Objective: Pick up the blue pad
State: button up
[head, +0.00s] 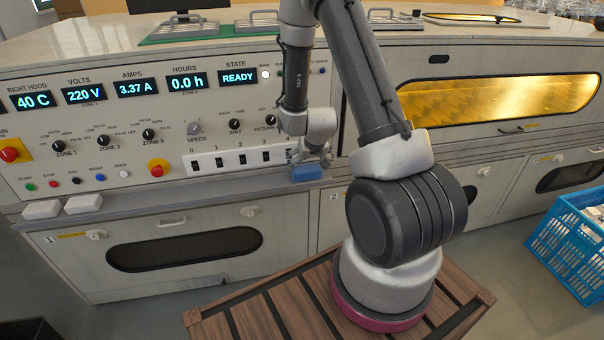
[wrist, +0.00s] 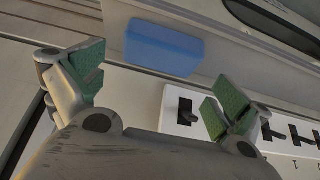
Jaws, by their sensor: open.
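The blue pad (head: 306,173) lies on the narrow ledge below the control panel, just right of the white switch strip in the head view. It is a flat blue block, and it also shows in the wrist view (wrist: 163,48). My gripper (head: 312,157) is just above and behind it in the head view, partly hidden by its own wrist. In the wrist view my gripper (wrist: 155,88) has its green-lined fingers wide apart and empty. The pad is beyond the fingertips, roughly between them, and not visibly touched.
The white switch strip (head: 228,161) with black rockers is close to the fingers. The control panel (head: 120,115) rises behind the ledge. A blue crate (head: 568,248) stands on the floor at right.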

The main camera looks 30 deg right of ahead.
aim_at(307, 169)
jog(key=x, duration=0.6)
jog(key=shift+s+f, duration=0.2)
jog(key=c, duration=0.6)
